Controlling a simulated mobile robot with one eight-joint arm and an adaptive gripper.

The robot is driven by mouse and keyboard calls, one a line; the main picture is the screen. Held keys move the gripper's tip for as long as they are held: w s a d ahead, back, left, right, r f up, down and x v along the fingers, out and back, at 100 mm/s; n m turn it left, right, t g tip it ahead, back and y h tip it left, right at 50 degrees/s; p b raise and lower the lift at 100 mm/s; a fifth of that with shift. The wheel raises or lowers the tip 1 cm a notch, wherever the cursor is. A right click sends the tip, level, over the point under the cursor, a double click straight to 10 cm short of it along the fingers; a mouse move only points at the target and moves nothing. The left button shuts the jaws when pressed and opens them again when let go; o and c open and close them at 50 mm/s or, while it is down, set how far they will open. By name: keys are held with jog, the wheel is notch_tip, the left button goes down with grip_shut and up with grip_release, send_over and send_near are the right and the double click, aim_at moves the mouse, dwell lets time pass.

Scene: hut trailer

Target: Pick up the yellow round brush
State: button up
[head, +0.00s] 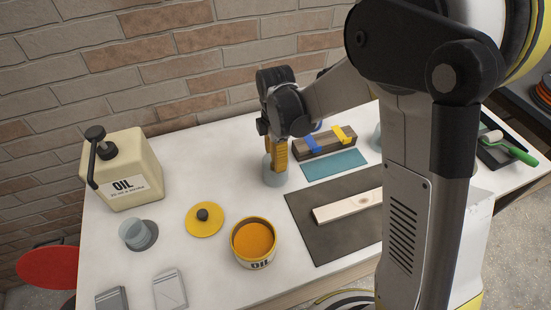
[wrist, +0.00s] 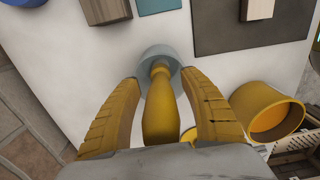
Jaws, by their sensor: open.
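The yellow round brush (wrist: 161,112) stands handle-up in a grey-blue cup (wrist: 160,52) in the wrist view. Its lower end is hidden in the cup. My gripper (wrist: 160,80) is open, with one ochre finger on each side of the handle. Gaps show between the handle and both fingers, so it is not clamped. In the head view my gripper (head: 277,155) points down over the cup (head: 274,177) at the back of the table, and I cannot clearly tell the brush from the fingers there.
A wooden block with blue and yellow clamps (head: 325,142) lies close right of the cup. An open oil tin (head: 254,247), a yellow lid (head: 204,220) and an oil canister (head: 125,172) stand nearby. A brick wall (head: 180,65) rises behind the table.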

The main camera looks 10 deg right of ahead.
grip_shut()
notch_tip(320, 180, up, 10)
jog(key=p, duration=0.3)
dwell(0.4)
